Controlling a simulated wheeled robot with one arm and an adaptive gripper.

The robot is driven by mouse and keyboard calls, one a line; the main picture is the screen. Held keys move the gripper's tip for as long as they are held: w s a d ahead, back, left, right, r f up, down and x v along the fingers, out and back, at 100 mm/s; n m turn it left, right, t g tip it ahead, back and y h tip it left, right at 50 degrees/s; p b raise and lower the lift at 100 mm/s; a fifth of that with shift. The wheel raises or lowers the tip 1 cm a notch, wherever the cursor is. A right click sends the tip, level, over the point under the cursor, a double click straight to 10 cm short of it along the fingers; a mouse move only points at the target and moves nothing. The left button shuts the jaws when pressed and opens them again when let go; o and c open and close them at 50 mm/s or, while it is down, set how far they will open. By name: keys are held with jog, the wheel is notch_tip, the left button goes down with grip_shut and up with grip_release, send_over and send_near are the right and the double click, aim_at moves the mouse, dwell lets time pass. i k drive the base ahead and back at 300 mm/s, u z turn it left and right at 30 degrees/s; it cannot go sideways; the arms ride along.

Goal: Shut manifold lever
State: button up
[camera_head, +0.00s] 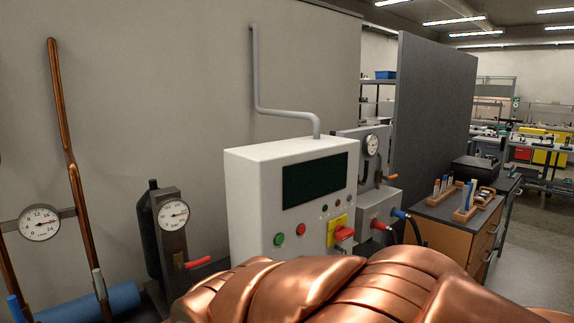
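Several levers show, and I cannot tell for sure which is the manifold lever. A red lever (197,262) sticks out to the right, nearly level, from a dark gauge block (170,235) at the left. A red handle (344,233) sits on a yellow plate on the white control cabinet (252,205). A small orange lever (390,177) juts right from a grey gauge panel (352,155) behind the cabinet. My gripper is not in view.
A large copper-coloured segmented shape (320,290) fills the bottom and hides what is below. Copper pipes (75,200) with a round gauge (39,223) stand far left. A wooden cabinet (435,235) with small racks stands right. Open floor (530,255) lies beyond.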

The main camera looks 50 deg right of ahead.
aim_at(364, 182)
jog(key=u, duration=1.2)
jog(key=k, duration=1.25)
jog(key=z, duration=1.75)
